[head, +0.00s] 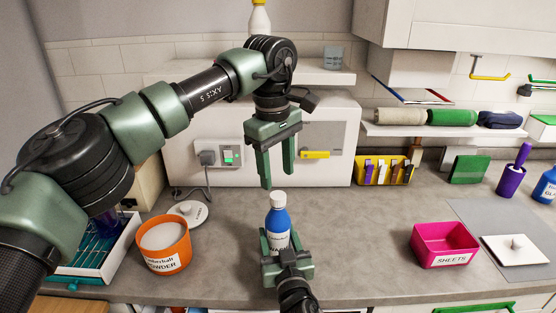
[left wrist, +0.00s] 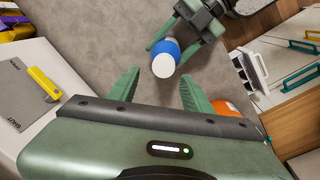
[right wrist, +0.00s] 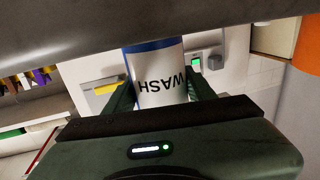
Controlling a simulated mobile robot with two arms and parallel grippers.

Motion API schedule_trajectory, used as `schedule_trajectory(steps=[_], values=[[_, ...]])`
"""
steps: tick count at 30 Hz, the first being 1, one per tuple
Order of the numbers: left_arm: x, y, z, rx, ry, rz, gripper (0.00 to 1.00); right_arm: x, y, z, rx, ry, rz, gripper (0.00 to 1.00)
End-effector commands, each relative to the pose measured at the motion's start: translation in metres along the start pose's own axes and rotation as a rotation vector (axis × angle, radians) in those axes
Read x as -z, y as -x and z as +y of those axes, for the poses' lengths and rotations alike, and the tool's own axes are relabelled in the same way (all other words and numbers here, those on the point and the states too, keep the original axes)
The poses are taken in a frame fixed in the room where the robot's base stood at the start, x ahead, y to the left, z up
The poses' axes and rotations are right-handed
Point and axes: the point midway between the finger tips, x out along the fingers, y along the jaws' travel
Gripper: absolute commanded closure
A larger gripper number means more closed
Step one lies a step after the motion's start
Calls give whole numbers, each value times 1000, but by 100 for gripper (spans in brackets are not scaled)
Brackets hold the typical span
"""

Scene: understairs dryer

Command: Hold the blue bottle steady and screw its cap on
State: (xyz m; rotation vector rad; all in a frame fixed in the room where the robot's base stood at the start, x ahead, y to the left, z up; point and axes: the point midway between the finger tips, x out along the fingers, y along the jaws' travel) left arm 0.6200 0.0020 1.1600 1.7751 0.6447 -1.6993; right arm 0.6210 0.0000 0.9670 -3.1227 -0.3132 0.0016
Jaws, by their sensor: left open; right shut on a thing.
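The blue bottle (head: 277,222) stands upright near the counter's front edge, with a white label. A white cap (head: 279,197) sits on its top; how tightly it is screwed I cannot tell. My right gripper (head: 287,258) is shut around the lower part of the bottle; the right wrist view shows the WASH label (right wrist: 160,88) between its fingers. My left gripper (head: 277,179) is open and empty, pointing down just above the cap. In the left wrist view the cap (left wrist: 164,66) shows beyond and between its spread fingers (left wrist: 160,78).
An orange powder tub (head: 166,251) stands left of the bottle, its white lid (head: 188,214) lying behind it. A pink sheets box (head: 445,246) and a white lid (head: 516,250) are at the right. The counter between bottle and pink box is clear.

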Motion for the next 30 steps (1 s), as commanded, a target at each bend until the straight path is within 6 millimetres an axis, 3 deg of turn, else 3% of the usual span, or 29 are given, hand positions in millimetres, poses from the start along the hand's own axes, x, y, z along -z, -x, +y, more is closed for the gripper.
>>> schedule_trajectory(steps=[30], values=[[0,13,3,28,2426,67,50,1,0,0,0,0,1,100]])
